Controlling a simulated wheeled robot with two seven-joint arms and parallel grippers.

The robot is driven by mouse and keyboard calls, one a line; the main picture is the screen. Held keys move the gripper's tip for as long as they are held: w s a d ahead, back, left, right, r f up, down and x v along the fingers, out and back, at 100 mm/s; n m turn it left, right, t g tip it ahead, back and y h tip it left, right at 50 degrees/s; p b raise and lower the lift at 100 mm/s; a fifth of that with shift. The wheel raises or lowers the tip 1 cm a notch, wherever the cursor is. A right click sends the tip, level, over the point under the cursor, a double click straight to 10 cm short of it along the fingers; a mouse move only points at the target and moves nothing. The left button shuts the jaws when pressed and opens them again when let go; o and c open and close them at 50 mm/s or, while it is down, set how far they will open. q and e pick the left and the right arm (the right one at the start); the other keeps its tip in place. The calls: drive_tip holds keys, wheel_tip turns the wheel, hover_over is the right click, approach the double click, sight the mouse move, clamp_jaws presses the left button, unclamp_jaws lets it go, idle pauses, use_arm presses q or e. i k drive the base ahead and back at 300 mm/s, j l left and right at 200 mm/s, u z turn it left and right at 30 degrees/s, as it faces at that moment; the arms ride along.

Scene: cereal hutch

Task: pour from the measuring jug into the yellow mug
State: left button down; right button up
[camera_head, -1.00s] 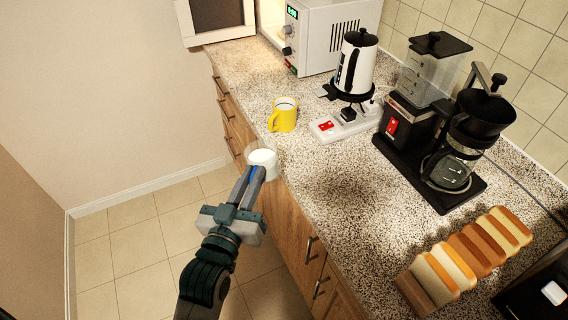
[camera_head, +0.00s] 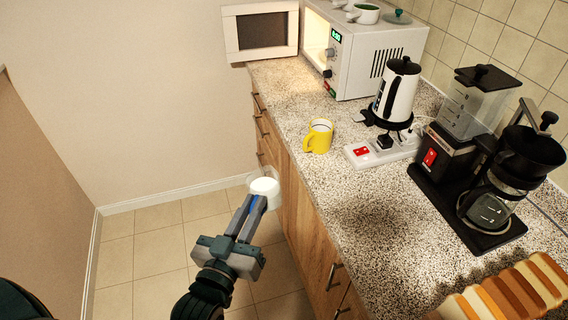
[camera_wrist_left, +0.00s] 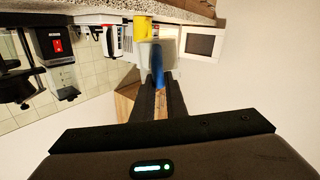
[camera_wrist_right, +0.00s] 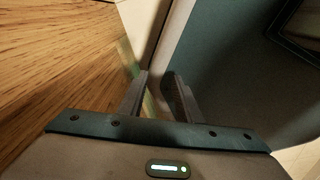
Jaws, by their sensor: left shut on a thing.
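The measuring jug (camera_head: 264,190) is clear, with white contents, and looks roughly upright. My left gripper (camera_head: 256,204) is shut on its blue handle (camera_wrist_left: 157,62), holding it out in front of the counter edge, over the floor. The jug also shows as a grey translucent shape in the left wrist view (camera_wrist_left: 138,58). The yellow mug (camera_head: 319,137) stands upright on the counter near its front edge, up and right of the jug and apart from it; it also shows in the left wrist view (camera_wrist_left: 142,27). My right gripper (camera_wrist_right: 155,80) is open and empty, near a wood surface.
Behind the mug are a white power strip (camera_head: 368,152), a kettle (camera_head: 398,92) and a microwave (camera_head: 365,50) with its door open. A coffee maker (camera_head: 485,205) and sliced bread (camera_head: 510,293) lie to the right.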

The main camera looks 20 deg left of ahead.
sight(318, 137)
drive_tip(key=z, duration=0.5)
drive_tip(key=j+z, duration=0.7)
drive_tip(key=k+j+z, duration=0.15)
drive_tip(key=j, duration=0.3)
drive_tip(key=j+z, duration=0.1)
drive_tip(key=j, duration=0.3)
drive_tip(key=k+j+z, duration=0.15)
drive_tip(key=j, duration=0.3)
drive_tip(key=k+j, duration=0.1)
drive_tip(key=j, duration=0.25)
drive_tip(key=k+j, duration=0.1)
drive_tip(key=j, duration=0.3)
drive_tip(key=k+j, duration=0.15)
drive_tip(key=j, duration=0.2)
drive_tip(key=k+j, duration=0.1)
drive_tip(key=j, duration=0.3)
drive_tip(key=k+j+z, duration=0.1)
drive_tip(key=j, duration=0.25)
drive_tip(key=k+j, duration=0.15)
drive_tip(key=j, duration=0.25)
